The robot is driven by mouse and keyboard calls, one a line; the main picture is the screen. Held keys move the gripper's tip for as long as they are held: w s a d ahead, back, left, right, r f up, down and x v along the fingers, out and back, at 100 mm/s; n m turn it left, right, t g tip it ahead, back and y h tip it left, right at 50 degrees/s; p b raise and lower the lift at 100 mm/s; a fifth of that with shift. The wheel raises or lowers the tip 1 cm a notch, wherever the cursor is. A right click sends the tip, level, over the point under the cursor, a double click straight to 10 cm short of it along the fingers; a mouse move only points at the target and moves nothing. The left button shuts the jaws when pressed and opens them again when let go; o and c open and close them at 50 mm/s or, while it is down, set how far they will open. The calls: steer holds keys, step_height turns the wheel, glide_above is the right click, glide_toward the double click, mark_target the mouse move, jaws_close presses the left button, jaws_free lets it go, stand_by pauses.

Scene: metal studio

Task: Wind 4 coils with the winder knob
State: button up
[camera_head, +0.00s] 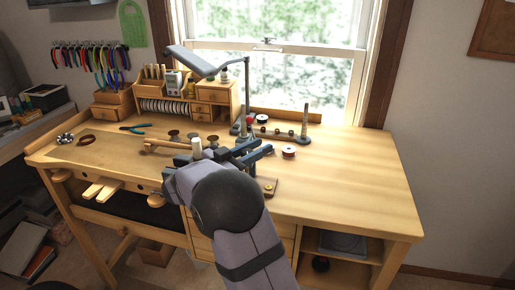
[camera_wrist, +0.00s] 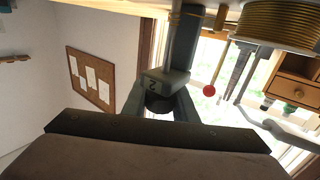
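My gripper (camera_head: 255,153) is over the middle of the workbench, seen from behind, with its dark fingers largely hidden by my wrist. In the wrist view, dark grey gripper parts (camera_wrist: 168,80) rise from the wrist toward the bench, one marked 2; the gap between the fingertips is not clear. A pale upright peg (camera_head: 197,148) stands just left of my gripper. I cannot make out the winder knob for certain; it may be hidden behind my gripper.
A small wooden block with a brass spot (camera_head: 269,186) lies near the front edge. A lamp (camera_head: 190,61) overhangs. The bench's right side is clear.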

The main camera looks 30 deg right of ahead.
steer(key=shift+f+g+b, duration=0.2)
steer(key=shift+g+b, duration=0.1)
steer(key=shift+b, duration=0.5)
steer(key=shift+f+m+b, duration=0.1)
steer(key=shift+m+b, duration=0.3)
steer(key=shift+b, duration=0.1)
steer(key=shift+s+f+m+g+b, duration=0.15)
steer(key=shift+m+g+b, duration=0.25)
steer(key=shift+g+b, duration=0.7)
steer(key=shift+s+r+m+g+b, duration=0.25)
steer(key=shift+m+g+b, duration=0.35)
steer(key=shift+g+b, duration=0.15)
steer(key=shift+s+r+m+g+p, duration=0.2)
steer(key=shift+m+g, duration=0.3)
steer(key=shift+g, duration=0.35)
steer(key=shift+s+r+m+g+p, duration=0.15)
steer(key=shift+m+g+p, duration=0.1)
steer(key=shift+m+g, duration=0.4)
steer(key=g+p, duration=0.1)
steer(key=p, duration=0.1)
steer(key=shift+s+m+g+p, duration=0.15)
steer(key=shift+m+g+p, duration=0.2)
steer(key=shift+p, duration=0.05)
steer(key=p, duration=0.3)
steer(key=m+g+y+p, duration=0.1)
steer(key=p, duration=0.2)
steer(key=shift+s+a+r+g, duration=0.1)
steer(key=shift+s+r+g, duration=0.1)
steer(key=shift+r+g, duration=0.1)
